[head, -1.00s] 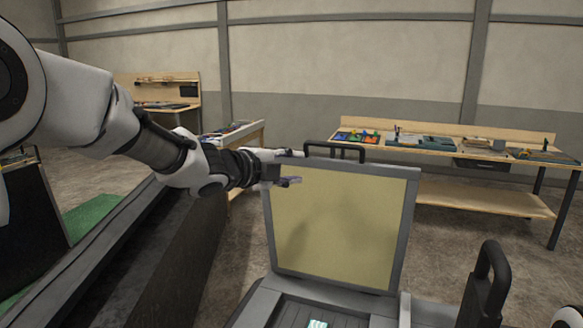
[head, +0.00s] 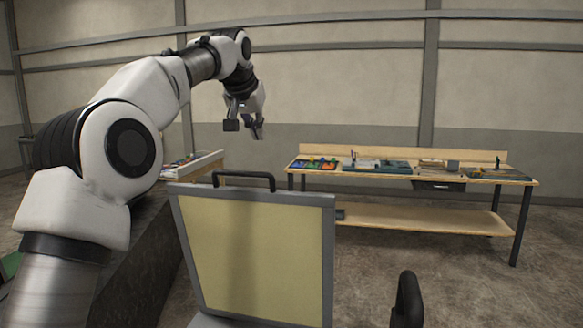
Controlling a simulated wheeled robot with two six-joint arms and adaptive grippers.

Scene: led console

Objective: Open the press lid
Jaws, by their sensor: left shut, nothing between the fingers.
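The press lid (head: 253,258) stands raised, close to upright, with its yellowish inner panel facing me. Its black handle (head: 243,174) is on the top edge. The press base is mostly below the picture, and only a grey strip shows at the bottom. My left gripper (head: 245,130) is in the air above and behind the lid's top edge, apart from the handle. It is shut and empty, pointing downward. My right gripper is not in the picture.
A dark upright handle (head: 408,299) stands at the lower right. A wooden workbench (head: 420,178) with tools and coloured parts is at the back. Another bench (head: 195,166) is behind my left arm.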

